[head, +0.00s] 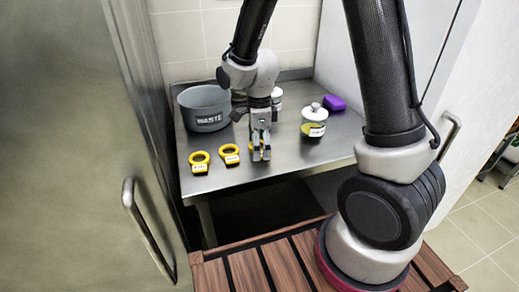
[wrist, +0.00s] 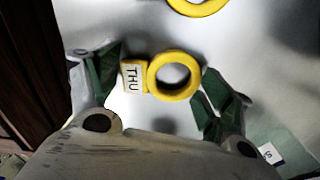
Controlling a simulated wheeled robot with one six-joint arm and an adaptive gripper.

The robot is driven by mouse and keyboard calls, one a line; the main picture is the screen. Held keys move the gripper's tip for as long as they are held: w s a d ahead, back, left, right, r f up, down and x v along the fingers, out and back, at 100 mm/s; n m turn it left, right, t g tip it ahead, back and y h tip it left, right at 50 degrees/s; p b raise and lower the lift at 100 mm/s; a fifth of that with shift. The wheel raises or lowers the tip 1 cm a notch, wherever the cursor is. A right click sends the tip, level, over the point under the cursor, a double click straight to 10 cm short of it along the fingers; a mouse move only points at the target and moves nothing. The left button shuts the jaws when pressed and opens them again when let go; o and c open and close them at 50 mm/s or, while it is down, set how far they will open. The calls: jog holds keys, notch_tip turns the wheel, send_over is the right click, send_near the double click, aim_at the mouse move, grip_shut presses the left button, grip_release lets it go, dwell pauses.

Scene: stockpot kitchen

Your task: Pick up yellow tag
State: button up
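A yellow ring-shaped tag (wrist: 174,91) with a white label reading THU lies on the metal table in the wrist view. My gripper (wrist: 160,78) is open, with one finger by the label end and the other by the ring's right side. I cannot tell whether either finger touches it. In the head view my gripper (head: 261,155) points down at the table and largely hides the tag there. Two more yellow tags, a left one (head: 199,168) and a middle one (head: 231,158), lie to its left. Part of another yellow ring (wrist: 198,9) shows at the wrist view's top.
A grey pot labelled WASTE (head: 207,117) stands at the back left of the table (head: 240,178). A lidded glass jar (head: 314,120) and a purple block (head: 335,103) stand to the right. Something green with a white label (wrist: 268,153) lies near the right finger. The table's front strip is clear.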

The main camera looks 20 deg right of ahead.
jog(key=shift+c, duration=0.7)
